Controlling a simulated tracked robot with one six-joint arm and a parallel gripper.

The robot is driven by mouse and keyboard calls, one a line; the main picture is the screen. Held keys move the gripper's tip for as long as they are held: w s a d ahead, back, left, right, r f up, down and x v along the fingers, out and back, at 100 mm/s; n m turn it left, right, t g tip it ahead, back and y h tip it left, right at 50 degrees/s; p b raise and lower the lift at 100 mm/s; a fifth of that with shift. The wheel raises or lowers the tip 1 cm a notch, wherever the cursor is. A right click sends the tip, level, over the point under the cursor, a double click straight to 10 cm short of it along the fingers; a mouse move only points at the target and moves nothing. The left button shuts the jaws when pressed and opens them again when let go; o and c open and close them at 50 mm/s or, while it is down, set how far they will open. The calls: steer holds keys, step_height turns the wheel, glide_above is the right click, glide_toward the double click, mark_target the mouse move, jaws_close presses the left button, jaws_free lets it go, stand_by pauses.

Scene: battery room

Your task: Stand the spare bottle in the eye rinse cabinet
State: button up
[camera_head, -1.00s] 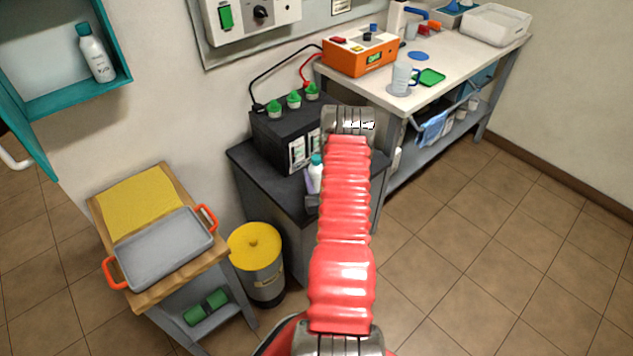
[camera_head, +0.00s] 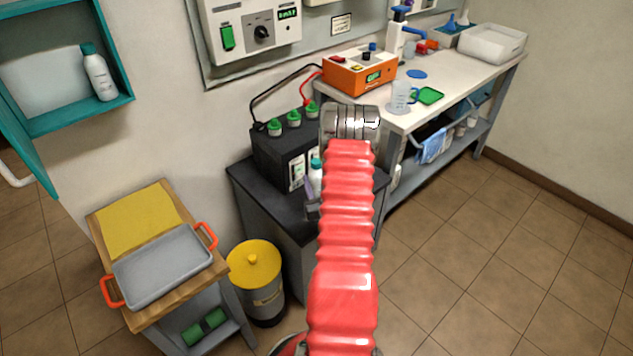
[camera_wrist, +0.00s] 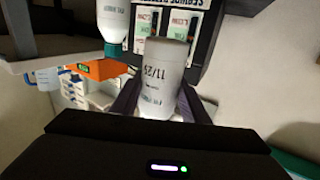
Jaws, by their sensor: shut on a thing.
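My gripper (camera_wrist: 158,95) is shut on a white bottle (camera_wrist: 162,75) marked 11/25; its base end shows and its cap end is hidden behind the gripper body. A second white bottle (camera_wrist: 115,20) with a teal cap shows at upper left in the wrist view, apart from the held one. In the head view my red arm hides most of the gripper; a teal-capped bottle (camera_head: 315,178) shows beside it, and I cannot tell which one this is. The teal wall cabinet (camera_head: 62,125) is open at upper left, with one white teal-capped bottle (camera_head: 98,75) standing at its right side.
The black battery (camera_head: 275,155) stands on a dark cabinet (camera_head: 255,185) behind my arm. A wooden stand (camera_head: 145,318) with a grey tray (camera_head: 165,268) and a yellow-lidded bin (camera_head: 255,270) are at lower left. The cabinet's left interior is clear. Open floor lies right.

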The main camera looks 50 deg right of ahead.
steer(key=w+a+r+n+t+y, duration=0.25)
steer(key=w+a+r, duration=0.25)
steer(key=w+a, duration=0.6)
steer(key=w+a+r+n+t+y, duration=0.1)
steer(key=w+a+r+n+y, duration=0.2)
steer(key=w+a, duration=0.75)
steer(key=w+a+r+n+y, duration=0.1)
steer(key=a+r+y, duration=0.2)
steer(key=a, duration=1.2)
steer(key=w+a+r+n+y, duration=0.1)
steer(key=a+r+y, duration=0.2)
steer(key=a, duration=1.2)
step_height(320, 180, up, 3)
steer(key=shift+w+a+f+t, duration=0.1)
steer(key=shift+w+a+t, duration=0.05)
steer(key=shift+w+t, duration=0.15)
steer(key=shift+n, duration=0.25)
